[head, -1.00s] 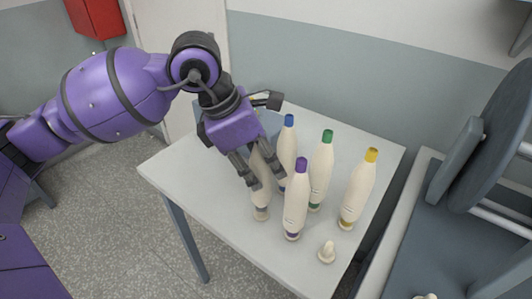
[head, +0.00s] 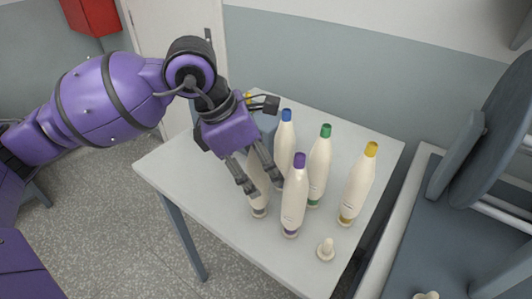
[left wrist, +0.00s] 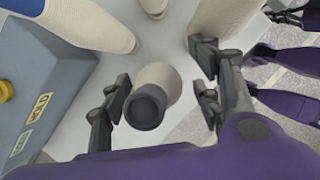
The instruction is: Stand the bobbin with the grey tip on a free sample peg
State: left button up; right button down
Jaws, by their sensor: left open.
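The bobbin with the grey tip (left wrist: 147,106) stands upright on the table, its cream body (head: 257,196) partly hidden by my left gripper in the head view. My left gripper (head: 264,188) is open, pointing down, with one finger on each side of this bobbin. In the left wrist view the tip lies between the open fingers (left wrist: 163,100), with gaps on both sides. A bare cream sample peg (head: 326,250) stands at the table's front right. Dark and purple parts at the left wrist view's right edge may be my right gripper; its jaws are unclear.
Bobbins with purple (head: 294,200), blue (head: 285,140), green (head: 320,170) and yellow (head: 359,185) tips stand close by on the white table (head: 185,180). A blue-grey box (left wrist: 40,80) with a yellow knob is behind. The table's left part is clear.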

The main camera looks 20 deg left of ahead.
pick_arm(q)
jog(key=v, duration=1.2)
jog(key=shift+f, duration=0.1)
